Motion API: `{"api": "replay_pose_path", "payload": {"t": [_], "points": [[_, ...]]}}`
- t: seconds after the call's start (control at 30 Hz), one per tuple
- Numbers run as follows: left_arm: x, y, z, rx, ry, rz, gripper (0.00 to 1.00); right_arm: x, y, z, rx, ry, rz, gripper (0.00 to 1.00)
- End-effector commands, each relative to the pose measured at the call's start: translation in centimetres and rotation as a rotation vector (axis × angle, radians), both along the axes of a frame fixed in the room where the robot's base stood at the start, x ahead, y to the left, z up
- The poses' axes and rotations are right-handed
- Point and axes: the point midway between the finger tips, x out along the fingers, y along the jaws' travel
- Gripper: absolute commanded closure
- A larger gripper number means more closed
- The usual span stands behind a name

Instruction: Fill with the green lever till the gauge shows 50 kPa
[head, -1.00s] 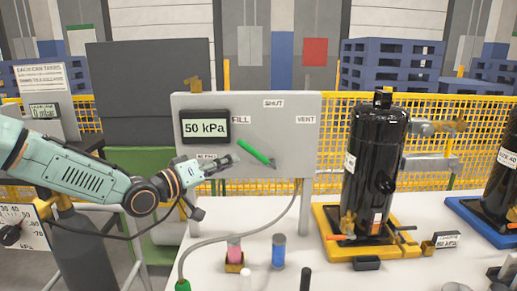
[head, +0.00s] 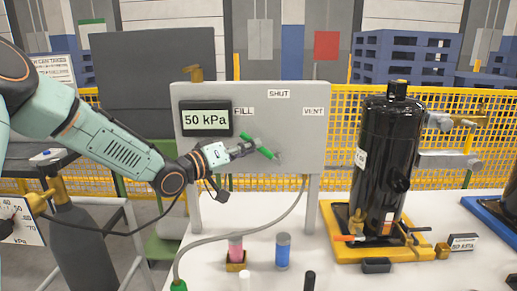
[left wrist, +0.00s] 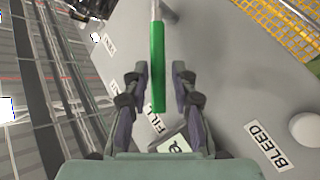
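The green lever (head: 265,148) is on the front of the grey panel (head: 300,140). It slants up and left from its pivot, toward the FILL label (head: 244,111). The gauge display (head: 205,119) reads 50 kPa. My left gripper (head: 252,148) is at the lever's free end, and its fingers partly hide that end in the head view. In the left wrist view the green lever (left wrist: 157,65) lies between the two fingers of my left gripper (left wrist: 160,72), with a gap visible on each side. The gripper is open. My right gripper is not in view.
A grey hose (head: 250,236) runs under the panel. Pink (head: 236,247) and blue (head: 283,250) cylinders stand on the white table in front. A BLEED label (left wrist: 266,146) shows in the wrist view.

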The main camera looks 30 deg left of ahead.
Motion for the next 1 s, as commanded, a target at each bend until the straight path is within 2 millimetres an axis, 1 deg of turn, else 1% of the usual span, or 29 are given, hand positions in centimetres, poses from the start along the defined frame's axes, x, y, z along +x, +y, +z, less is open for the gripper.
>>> {"api": "replay_pose_path", "payload": {"t": [0.13, 0.3, 0.43, 0.7, 0.77, 1.0], "points": [[1.6, -0.7, -0.2, 0.005, 0.0, -0.002, 0.74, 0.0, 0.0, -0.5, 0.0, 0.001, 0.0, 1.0], [3.0, -1.2, -0.1, 0.002, 0.0, -0.002, 0.74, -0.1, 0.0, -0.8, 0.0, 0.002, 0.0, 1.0], [3.5, -1.3, 0.0, 0.0, -0.002, -0.002, 0.74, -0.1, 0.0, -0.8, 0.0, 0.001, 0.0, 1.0], [3.5, -1.3, 0.0, 0.0, -0.001, -0.002, 0.74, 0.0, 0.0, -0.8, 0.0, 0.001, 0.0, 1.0], [3.5, -1.3, 0.0, 0.0, -0.001, -0.002, 0.78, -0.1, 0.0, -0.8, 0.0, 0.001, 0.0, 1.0], [3.5, -1.3, 0.0, 0.0, 0.0, -0.002, 0.99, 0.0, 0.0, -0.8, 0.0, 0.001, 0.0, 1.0]]}}
